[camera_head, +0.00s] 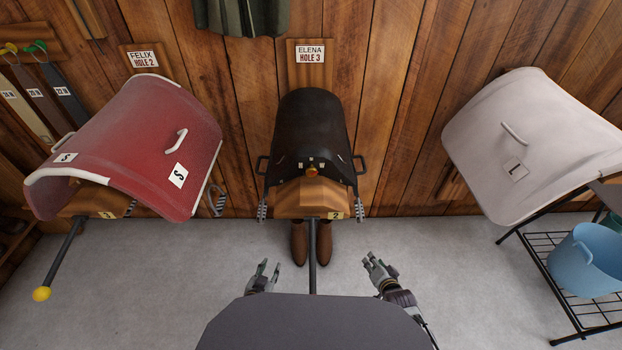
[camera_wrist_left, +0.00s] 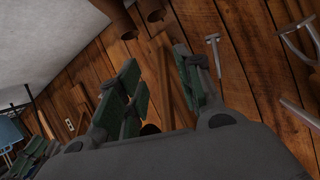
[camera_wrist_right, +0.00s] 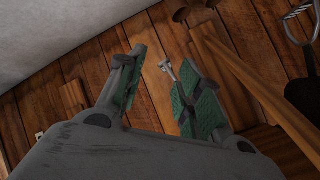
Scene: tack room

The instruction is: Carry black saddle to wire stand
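The black saddle (camera_head: 312,120) sits on a wooden wall rack (camera_head: 308,200) in the middle of the head view, below the "ELENA HOLE 3" sign. It has a black handle loop on each side. A black wire stand (camera_head: 560,335) shows at the lower right, partly hidden by the buckets. My left gripper (camera_head: 269,265) is open and empty, in front of and below the saddle, to its left. My right gripper (camera_head: 376,263) is open and empty, below and to its right. Both show spread fingers in the left wrist (camera_wrist_left: 160,75) and right wrist (camera_wrist_right: 163,60) views, with nothing between them.
A red saddle (camera_head: 130,140) is on a rack to the left, with a yellow-tipped pole (camera_head: 60,265). A pale saddle (camera_head: 530,140) is at the right, near a blue bucket (camera_head: 590,262). Brown boots (camera_head: 299,245) stand under the black saddle. Grey floor is clear at left.

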